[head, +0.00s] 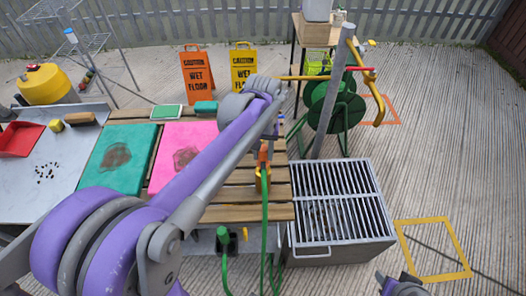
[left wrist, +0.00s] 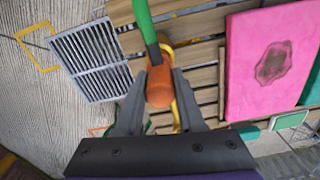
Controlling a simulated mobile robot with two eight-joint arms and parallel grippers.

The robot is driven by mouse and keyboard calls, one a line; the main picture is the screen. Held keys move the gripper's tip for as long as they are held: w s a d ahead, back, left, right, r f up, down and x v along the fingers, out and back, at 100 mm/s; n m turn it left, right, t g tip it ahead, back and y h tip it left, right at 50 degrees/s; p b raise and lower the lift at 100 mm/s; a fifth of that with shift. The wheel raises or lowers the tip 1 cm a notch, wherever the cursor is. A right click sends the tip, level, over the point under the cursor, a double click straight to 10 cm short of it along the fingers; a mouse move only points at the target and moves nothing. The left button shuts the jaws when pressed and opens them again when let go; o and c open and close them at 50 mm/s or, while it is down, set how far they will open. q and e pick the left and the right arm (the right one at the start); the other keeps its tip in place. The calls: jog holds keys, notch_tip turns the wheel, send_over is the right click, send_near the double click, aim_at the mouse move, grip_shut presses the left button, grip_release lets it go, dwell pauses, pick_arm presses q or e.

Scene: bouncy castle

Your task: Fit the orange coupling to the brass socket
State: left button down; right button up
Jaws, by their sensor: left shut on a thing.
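The orange coupling (head: 263,157) is on the end of a green hose (head: 265,215). My left gripper (head: 268,145) is shut on it above the slatted table's right end. The left wrist view shows the coupling (left wrist: 159,90) between the two fingers (left wrist: 159,95), with the hose running away from it. A brass-coloured pipe (head: 310,77) with a red handle runs sideways at the grey post. I cannot clearly make out its socket, and my left arm covers part of that area. Part of my right arm shows at the bottom edge; its fingertips are not clear.
A grill (head: 335,205) stands right of the slatted table (head: 245,212). A dark green hose reel (head: 335,110) stands by the grey post (head: 335,85). Pink (head: 180,150) and teal (head: 115,160) boards lie on the table. Two wet-floor signs (head: 197,75) stand behind. Open floor lies right.

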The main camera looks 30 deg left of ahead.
aim_at(263, 160)
pick_arm(q)
jog(key=shift+f+b, duration=1.2)
jog(key=shift+f, duration=0.85)
dwell(2.4)
jog(key=shift+c, duration=2.2)
grip_release()
jog(key=shift+r, duration=0.1)
notch_tip(263, 160, up, 11)
jog(key=shift+f+p, duration=0.15)
jog(key=shift+p, duration=0.25)
jog(key=s+d+f+m+t, duration=0.2)
jog(key=s+d+f, duration=0.1)
jog(key=s+f, duration=0.2)
jog(key=s+d+f+m+t+p, duration=0.1)
jog(key=s+d+f+m+t, duration=0.1)
jog(key=s+f, duration=0.4)
jog(key=s+d+t, duration=0.1)
jog(key=s, duration=0.3)
jog(key=shift+s+d+m, duration=0.2)
jog(key=shift+d+m, duration=0.1)
jog(key=shift+d, duration=0.1)
